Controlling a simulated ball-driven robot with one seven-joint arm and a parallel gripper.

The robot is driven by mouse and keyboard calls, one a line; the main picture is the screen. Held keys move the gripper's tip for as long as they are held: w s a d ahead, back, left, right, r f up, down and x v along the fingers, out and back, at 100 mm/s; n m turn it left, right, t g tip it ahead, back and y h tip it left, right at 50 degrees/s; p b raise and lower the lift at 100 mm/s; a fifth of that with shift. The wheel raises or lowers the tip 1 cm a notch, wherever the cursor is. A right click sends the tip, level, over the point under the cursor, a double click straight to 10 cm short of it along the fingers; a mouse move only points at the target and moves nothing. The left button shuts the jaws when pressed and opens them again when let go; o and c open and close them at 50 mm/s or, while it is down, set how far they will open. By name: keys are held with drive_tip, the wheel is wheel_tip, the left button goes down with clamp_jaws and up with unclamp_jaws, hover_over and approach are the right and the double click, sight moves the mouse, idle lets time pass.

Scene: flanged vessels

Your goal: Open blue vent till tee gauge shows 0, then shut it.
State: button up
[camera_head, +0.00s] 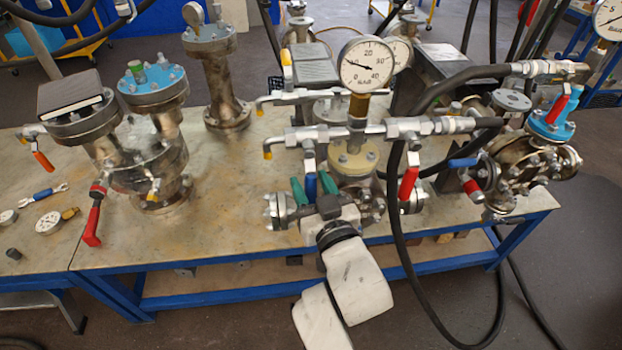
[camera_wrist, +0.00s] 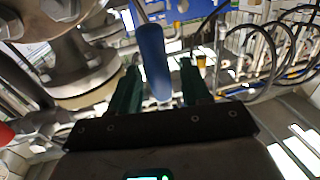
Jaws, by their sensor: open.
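The blue vent handle (camera_head: 310,187) hangs down from a valve on the left end of the tee's pipe. My gripper (camera_head: 311,179) is open, its green fingers on either side of the handle. In the wrist view the blue handle (camera_wrist: 153,58) stands between the fingers of my gripper (camera_wrist: 160,70), with gaps visible on both sides. The tee gauge (camera_head: 367,64) stands upright above the pale flanged vessel top (camera_head: 353,158). Its needle points left, between the 0 and 20 marks. Finger contact with the handle cannot be told in the head view.
A red-handled valve (camera_head: 409,184) hangs on the pipe's right side. A black hose (camera_head: 398,230) loops down beside it. Another blue handle (camera_head: 463,162) is farther right.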

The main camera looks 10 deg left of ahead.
drive_tip(key=shift+w+a, duration=0.15)
drive_tip(key=shift+w, duration=0.2)
drive_tip(key=shift+c, duration=0.2)
clamp_jaws()
